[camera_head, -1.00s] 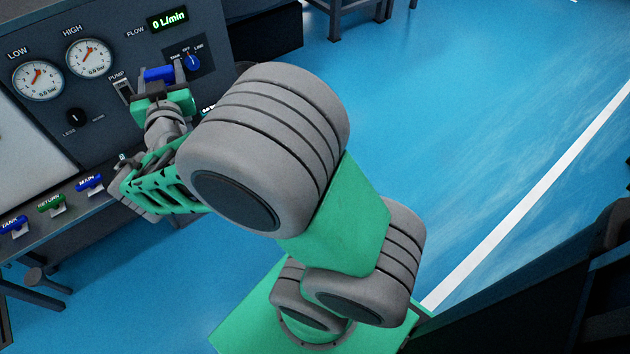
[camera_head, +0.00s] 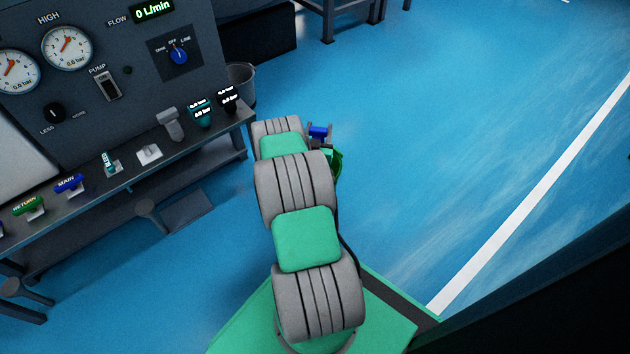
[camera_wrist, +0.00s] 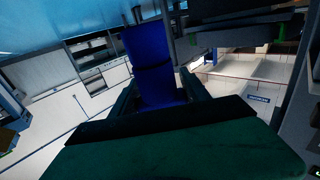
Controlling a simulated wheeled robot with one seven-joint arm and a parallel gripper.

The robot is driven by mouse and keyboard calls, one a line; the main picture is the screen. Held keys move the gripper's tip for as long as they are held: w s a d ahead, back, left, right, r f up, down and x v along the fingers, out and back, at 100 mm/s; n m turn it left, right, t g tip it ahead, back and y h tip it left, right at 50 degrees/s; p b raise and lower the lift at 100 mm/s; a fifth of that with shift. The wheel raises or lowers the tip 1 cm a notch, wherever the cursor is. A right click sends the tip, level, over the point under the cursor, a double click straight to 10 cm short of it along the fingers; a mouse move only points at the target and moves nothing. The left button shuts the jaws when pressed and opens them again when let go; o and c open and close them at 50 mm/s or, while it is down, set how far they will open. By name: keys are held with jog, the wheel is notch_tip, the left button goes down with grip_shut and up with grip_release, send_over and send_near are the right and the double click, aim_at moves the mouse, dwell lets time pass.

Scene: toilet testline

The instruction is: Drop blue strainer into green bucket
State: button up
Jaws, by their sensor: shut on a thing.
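The blue strainer (camera_wrist: 150,55) is between the fingers of my gripper (camera_wrist: 160,92) in the wrist view, and the gripper is shut on it. In the head view the blue strainer (camera_head: 320,131) shows as a small blue piece at the end of my arm, above the blue floor.
The grey test bench (camera_head: 190,158) with gauges, valves and a dial stands at the left. A grey bin (camera_head: 240,84) is on the floor beyond its right end. A dark table frame (camera_head: 345,15) stands at the back. The floor to the right is clear.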

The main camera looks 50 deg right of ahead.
jog(key=shift+s+d+f, duration=0.2)
jog(key=shift+s+f, duration=0.15)
jog(key=shift+f, duration=0.35)
notch_tip(320, 180, down, 5)
jog(key=b, duration=0.4)
jog(key=shift+f, duration=0.15)
jog(key=o, duration=1.5)
jog(key=shift+o, duration=0.2)
